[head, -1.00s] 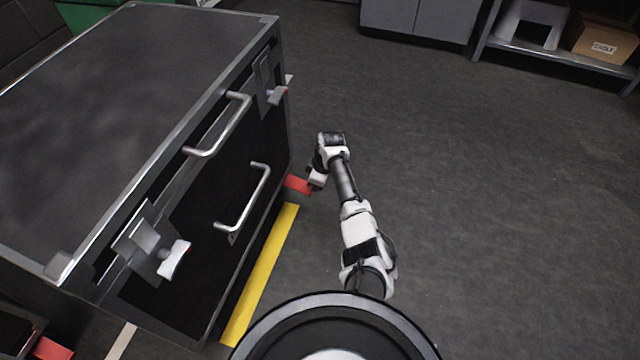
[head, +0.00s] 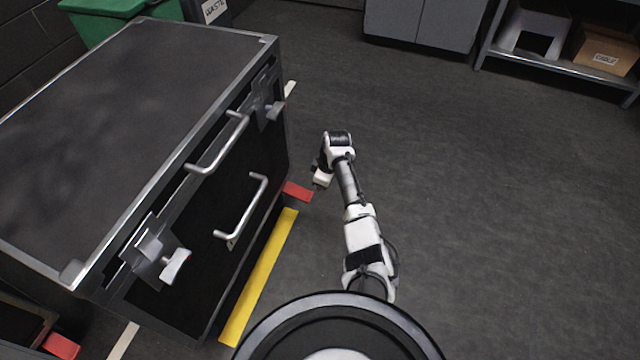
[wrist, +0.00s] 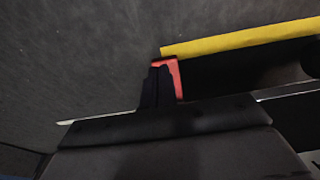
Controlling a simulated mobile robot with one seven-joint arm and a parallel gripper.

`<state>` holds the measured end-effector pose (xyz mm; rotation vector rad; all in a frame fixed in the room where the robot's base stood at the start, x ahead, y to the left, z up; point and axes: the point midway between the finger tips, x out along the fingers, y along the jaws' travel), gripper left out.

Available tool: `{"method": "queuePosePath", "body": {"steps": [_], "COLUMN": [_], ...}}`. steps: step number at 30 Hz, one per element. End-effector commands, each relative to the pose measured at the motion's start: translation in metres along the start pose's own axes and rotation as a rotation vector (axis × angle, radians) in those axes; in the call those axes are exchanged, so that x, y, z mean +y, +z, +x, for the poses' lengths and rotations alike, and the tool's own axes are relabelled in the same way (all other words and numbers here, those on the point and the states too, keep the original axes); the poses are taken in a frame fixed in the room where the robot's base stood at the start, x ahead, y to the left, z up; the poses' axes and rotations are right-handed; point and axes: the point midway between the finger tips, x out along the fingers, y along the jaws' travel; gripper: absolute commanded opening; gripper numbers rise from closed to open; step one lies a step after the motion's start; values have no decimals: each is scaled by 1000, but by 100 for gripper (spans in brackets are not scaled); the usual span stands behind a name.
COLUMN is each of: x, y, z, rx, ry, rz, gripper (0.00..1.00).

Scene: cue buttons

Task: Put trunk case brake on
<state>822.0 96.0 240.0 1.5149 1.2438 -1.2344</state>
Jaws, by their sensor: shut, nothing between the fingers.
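The black trunk case (head: 200,250) with metal edges stands at the left in the head view, its handled side facing right. A red brake pedal (head: 298,191) sticks out low at its far right corner. A second red pedal (head: 62,346) shows at the near left. My gripper (head: 319,182) is just right of and above the far pedal in the head view; its fingers are small there. In the wrist view the red pedal (wrist: 179,88) is partly hidden behind my dark, shut fingers (wrist: 157,88), which hold nothing. I cannot tell whether they touch the pedal.
A yellow floor strip (head: 258,280) runs along the case's right side. Two metal handles and two latches stick out from that side. A green bin (head: 105,20), grey cabinets (head: 420,22) and a shelf with a cardboard box (head: 604,50) stand behind. The floor at right is clear.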

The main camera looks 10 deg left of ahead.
Motion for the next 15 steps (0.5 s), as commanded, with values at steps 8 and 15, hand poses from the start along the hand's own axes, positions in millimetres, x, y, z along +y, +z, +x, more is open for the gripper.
{"method": "queuePosePath", "body": {"steps": [8,15], "x": [0,0], "y": [26,34], "z": [-54,-68], "rx": [1,0], "ry": [2,0], "rz": [1,0], "gripper": [0,0]}}
